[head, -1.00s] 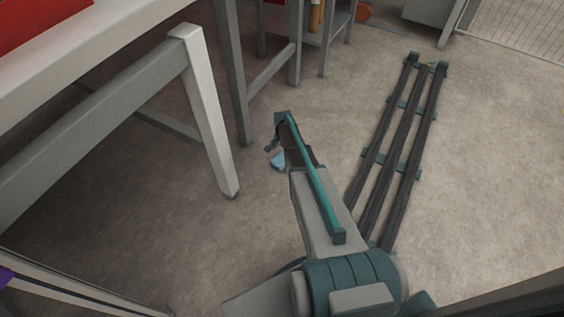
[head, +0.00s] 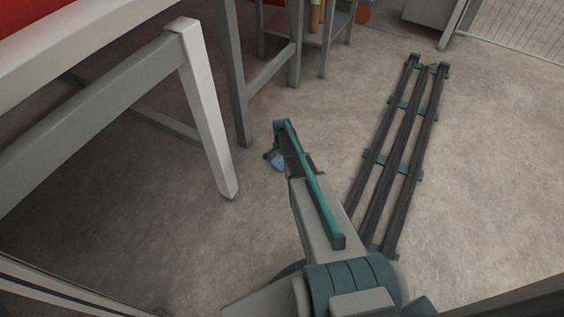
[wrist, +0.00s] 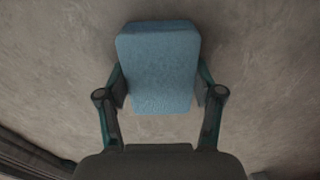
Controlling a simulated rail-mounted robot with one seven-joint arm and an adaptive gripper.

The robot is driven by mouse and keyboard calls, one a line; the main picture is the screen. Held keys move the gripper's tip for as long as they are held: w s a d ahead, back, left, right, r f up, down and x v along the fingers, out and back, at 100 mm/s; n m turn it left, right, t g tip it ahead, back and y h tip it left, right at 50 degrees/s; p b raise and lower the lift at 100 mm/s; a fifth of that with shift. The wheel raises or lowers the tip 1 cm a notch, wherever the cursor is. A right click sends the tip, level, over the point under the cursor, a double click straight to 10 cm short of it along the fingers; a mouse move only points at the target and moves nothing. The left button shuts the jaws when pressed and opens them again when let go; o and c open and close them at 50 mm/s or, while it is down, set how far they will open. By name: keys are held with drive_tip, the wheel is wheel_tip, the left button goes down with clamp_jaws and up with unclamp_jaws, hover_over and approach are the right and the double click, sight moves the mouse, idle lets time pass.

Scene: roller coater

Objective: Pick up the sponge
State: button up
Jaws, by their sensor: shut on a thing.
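The sponge (wrist: 158,62) is a light blue rounded block. In the wrist view it sits between the two fingers of my gripper (wrist: 160,95), with a finger pad against each side. My gripper is shut on it. Bare floor shows around the sponge in the wrist view. I cannot tell whether the sponge touches the floor.
A light grey table (head: 205,115) stands to the left of my arm, one leg near it. A grey shelf stand (head: 328,45) is behind. Dark floor rails (head: 400,150) run on the right. The concrete floor (head: 480,190) is clear further right.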

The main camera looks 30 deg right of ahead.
sight(282, 160)
drive_tip(key=shift+c, duration=0.3)
drive_tip(key=shift+r, duration=0.45)
wheel_tip(282, 160, up, 2)
drive_tip(key=shift+r+p, duration=0.1)
drive_tip(key=shift+p, duration=0.6)
drive_tip(key=s+a+r+p, duration=0.3)
drive_tip(key=s+r+p, duration=0.3)
drive_tip(key=s+r, duration=0.4)
drive_tip(key=s, duration=0.3)
drive_tip(key=shift+s, duration=0.35)
